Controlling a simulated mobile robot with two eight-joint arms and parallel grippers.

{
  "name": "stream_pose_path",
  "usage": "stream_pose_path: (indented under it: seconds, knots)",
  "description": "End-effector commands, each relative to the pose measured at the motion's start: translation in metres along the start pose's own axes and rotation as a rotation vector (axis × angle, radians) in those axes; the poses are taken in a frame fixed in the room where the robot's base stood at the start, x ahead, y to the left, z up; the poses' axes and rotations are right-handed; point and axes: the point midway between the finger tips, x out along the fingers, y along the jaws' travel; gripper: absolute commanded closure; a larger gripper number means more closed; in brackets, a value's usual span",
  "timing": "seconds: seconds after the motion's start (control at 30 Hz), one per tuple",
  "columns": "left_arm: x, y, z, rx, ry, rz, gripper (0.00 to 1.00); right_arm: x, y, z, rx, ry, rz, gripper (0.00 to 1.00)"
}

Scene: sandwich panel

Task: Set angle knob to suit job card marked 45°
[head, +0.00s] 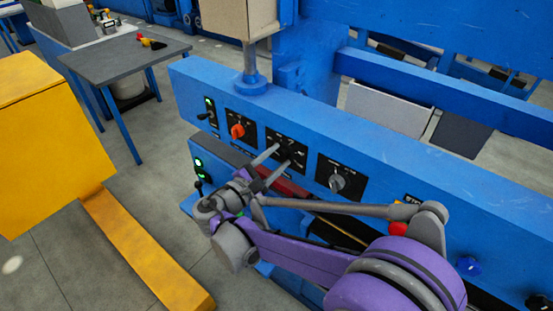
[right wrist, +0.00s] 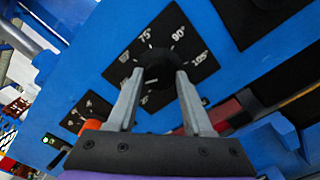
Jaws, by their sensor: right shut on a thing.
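The angle knob (right wrist: 160,66) is black, on a black dial plate (right wrist: 176,28) with white marks; 75°, 90° and 105° can be read in the right wrist view. My right gripper (right wrist: 160,76) is shut on the knob, one finger on each side. In the head view the right gripper (head: 279,157) reaches the dial plate (head: 286,149) on the blue panel from the lower left. No job card can be made out. My left gripper is not in view.
Left of the angle dial is an orange knob (head: 238,131); right of it is a grey knob (head: 336,182). A red button (head: 398,228) and a blue knob (head: 469,266) sit further right. A yellow machine part (head: 50,140) stands at left, near a grey table (head: 125,54).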

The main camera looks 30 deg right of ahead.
Motion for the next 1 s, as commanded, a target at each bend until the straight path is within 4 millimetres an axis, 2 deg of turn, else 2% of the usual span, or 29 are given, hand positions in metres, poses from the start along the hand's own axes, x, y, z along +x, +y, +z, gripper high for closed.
stream_pose_path:
  seconds: [0.6,0.63,0.77,1.0]
  knots:
    - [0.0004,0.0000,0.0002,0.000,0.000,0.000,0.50,-0.0002,-0.0004,-0.0001,-0.039,0.001,-0.001,1.00]
    - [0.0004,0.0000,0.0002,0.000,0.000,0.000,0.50,-0.0002,-0.0004,-0.0001,-0.039,0.001,-0.001,0.44]
    - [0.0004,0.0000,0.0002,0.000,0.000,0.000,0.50,-0.0001,-0.0003,-0.0001,-0.038,0.001,-0.001,0.20]
    - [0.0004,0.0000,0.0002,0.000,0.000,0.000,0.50,-0.0001,-0.0001,0.0000,-0.038,0.000,0.000,0.19]
